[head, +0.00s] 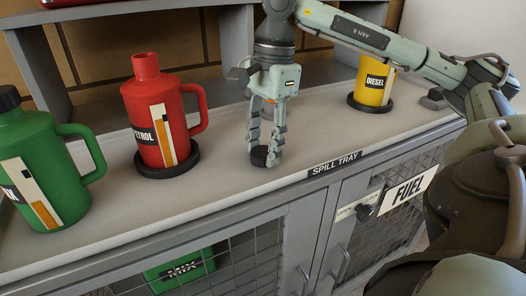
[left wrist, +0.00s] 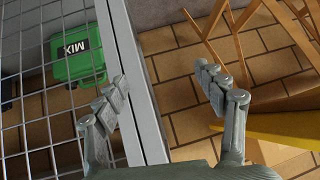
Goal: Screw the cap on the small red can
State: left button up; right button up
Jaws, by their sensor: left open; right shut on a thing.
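The red can (head: 158,112), labelled PETROL, stands upright in a black ring base (head: 168,163) on the grey counter. Its neck is open, with no cap on it. My right gripper (head: 266,148) points down to the right of the red can, apart from it. It is shut on a black cap (head: 260,157) at its fingertips, at or just above the counter; I cannot tell whether they touch. My left gripper (left wrist: 162,82) shows only in the left wrist view, open and empty, in front of the cabinet edge.
A green can (head: 40,165) with a black cap stands at the left. A yellow DIESEL can (head: 372,82) stands at the back right, near my right arm. A green MIX can (left wrist: 77,45) is behind cabinet mesh. Wooden chair legs (left wrist: 262,30) stand on the tiled floor.

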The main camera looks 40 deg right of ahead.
aim_at(262, 153)
jog(key=shift+r, duration=0.45)
jog(key=r, duration=0.2)
jog(key=r+p, duration=0.1)
jog(key=shift+s+a+r, duration=0.1)
jog(key=shift+a+r, duration=0.25)
jog(key=shift+r, duration=0.05)
pick_arm(q)
jog(key=s+a+f+n+g+y+p, duration=0.1)
jog(key=s+a+f+g+y+p, duration=0.1)
jog(key=s+a+f+g, duration=0.4)
jog(key=shift+s+a+f+p, duration=0.4)
jog(key=shift+s+a+f, duration=0.5)
jog(key=shift+s, duration=0.4)
pick_arm(e)
jog(key=s+a+r, duration=0.5)
jog(key=a+r, duration=0.1)
jog(key=a, duration=0.3)
jog(key=shift+s+a+r, duration=0.15)
jog(key=shift+a, duration=0.2)
pick_arm(q)
jog(key=shift+o, duration=0.2)
jog(key=shift+r, duration=0.1)
